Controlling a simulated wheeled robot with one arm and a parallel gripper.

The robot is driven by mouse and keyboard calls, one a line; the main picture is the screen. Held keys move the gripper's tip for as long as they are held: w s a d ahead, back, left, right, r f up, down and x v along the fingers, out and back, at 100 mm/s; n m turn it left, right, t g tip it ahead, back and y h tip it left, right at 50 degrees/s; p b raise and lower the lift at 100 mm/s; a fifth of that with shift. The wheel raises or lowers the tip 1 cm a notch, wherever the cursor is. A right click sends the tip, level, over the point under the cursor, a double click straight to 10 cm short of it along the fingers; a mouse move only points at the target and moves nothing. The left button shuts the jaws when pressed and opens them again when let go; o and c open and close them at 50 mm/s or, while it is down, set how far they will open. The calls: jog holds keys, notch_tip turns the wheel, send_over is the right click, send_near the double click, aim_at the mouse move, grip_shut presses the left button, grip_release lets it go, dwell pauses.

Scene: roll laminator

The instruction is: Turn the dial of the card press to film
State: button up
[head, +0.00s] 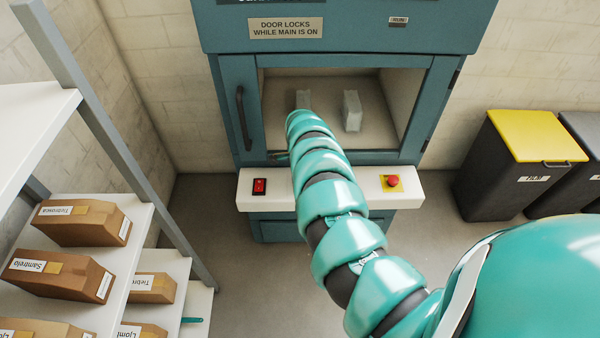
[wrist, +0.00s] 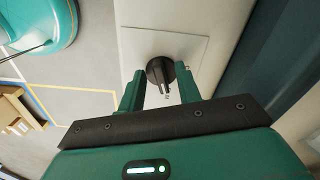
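The dial (wrist: 160,71) is a round black knob with a raised grip bar. It sits on a pale square plate (wrist: 190,48) on the white panel in the wrist view. My gripper (wrist: 160,70) is open, with one green finger on each side of the dial. Gaps show between the fingers and the knob, and I cannot tell how deep the tips reach around it. A small mark by the knob is too small to read. The blue-green press (head: 225,90) stands ahead in the head view. There my arm hides the dial, and my gripper is not clearly visible.
The press's white front ledge (head: 340,190) carries a red switch (head: 259,186) and a red stop button (head: 393,181). Shelves with cardboard boxes (head: 80,222) stand on the left. A yellow-lidded bin (head: 525,160) stands on the right. Grey floor is clear below the press.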

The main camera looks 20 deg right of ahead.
notch_tip(320, 180, up, 17)
jog(key=shift+r, duration=0.15)
dwell(0.7)
dwell(0.5)
